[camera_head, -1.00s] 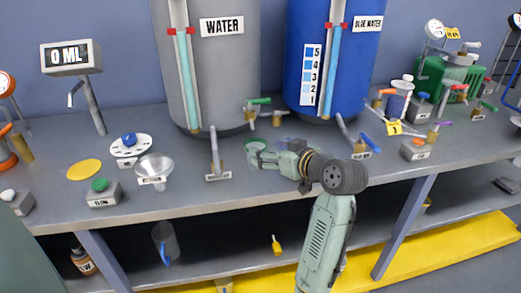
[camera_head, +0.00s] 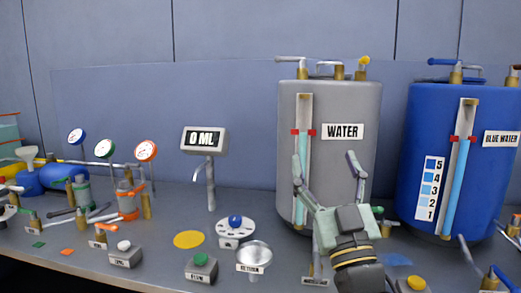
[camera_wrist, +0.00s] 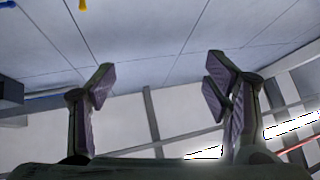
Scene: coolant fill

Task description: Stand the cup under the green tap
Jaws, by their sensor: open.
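The cup is not in view in either current picture. The lower front of the tank is largely hidden behind my gripper. A small green and brass fitting (camera_head: 387,222) shows just right of my gripper, and I cannot tell whether it is the green tap.
A blue tank (camera_head: 420,125) stands at the right. Left of my gripper are a RETURN funnel (camera_head: 254,254), a green-button FLOW box (camera_head: 201,266), a yellow disc (camera_head: 188,239) and a 0 ML display (camera_head: 204,140) on a post. Gauges and valves crowd the bench's left side.

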